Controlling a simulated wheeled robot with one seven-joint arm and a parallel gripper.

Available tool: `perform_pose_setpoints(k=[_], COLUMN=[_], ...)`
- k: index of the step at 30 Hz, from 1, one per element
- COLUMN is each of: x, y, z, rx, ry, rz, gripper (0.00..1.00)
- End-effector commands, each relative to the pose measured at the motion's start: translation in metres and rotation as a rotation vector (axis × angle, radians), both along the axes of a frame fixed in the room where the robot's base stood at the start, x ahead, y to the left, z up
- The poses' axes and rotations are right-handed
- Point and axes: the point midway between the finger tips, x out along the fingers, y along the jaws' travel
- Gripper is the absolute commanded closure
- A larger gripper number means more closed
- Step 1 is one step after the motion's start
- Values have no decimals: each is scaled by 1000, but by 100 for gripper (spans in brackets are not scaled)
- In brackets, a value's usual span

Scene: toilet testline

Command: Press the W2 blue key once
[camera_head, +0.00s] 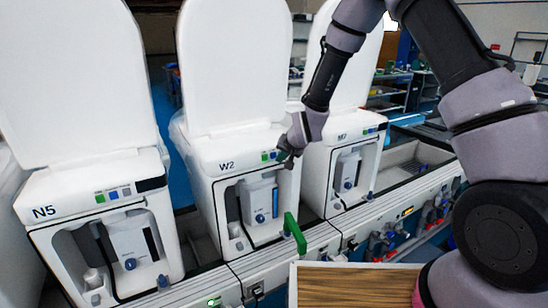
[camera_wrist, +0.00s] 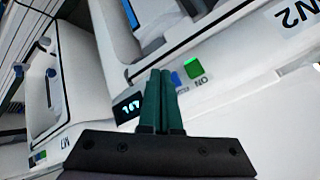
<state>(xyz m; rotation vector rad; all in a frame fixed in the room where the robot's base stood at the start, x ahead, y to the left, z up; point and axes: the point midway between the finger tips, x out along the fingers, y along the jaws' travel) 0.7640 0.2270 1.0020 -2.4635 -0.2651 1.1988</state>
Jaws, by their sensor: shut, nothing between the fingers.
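The W2 unit (camera_head: 226,165) is a white toilet-like machine with a raised lid, in the middle of the head view. Its front panel has a green key (camera_wrist: 193,68) and, beside it, the blue key (camera_wrist: 175,80), with a lit display (camera_wrist: 128,108) farther left in the wrist view. The blue key also shows small in the head view (camera_head: 273,155). My gripper (camera_wrist: 160,74) has its two dark green fingers together and empty. Its tips are over the panel, right beside the blue key and partly in front of it. I cannot tell whether they touch.
A green handle (camera_head: 294,232) sticks up in front of W2. A wooden-topped surface (camera_head: 352,285) is at the front. Raised lids stand behind the panels.

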Motion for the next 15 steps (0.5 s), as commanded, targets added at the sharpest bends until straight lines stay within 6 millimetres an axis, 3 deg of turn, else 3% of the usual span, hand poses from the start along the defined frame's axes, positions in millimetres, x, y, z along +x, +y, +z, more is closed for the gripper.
perform_pose_setpoints(k=[15], x=[7], y=[5], z=[0], rx=[-1], ry=[0], rz=[1], gripper=[100])
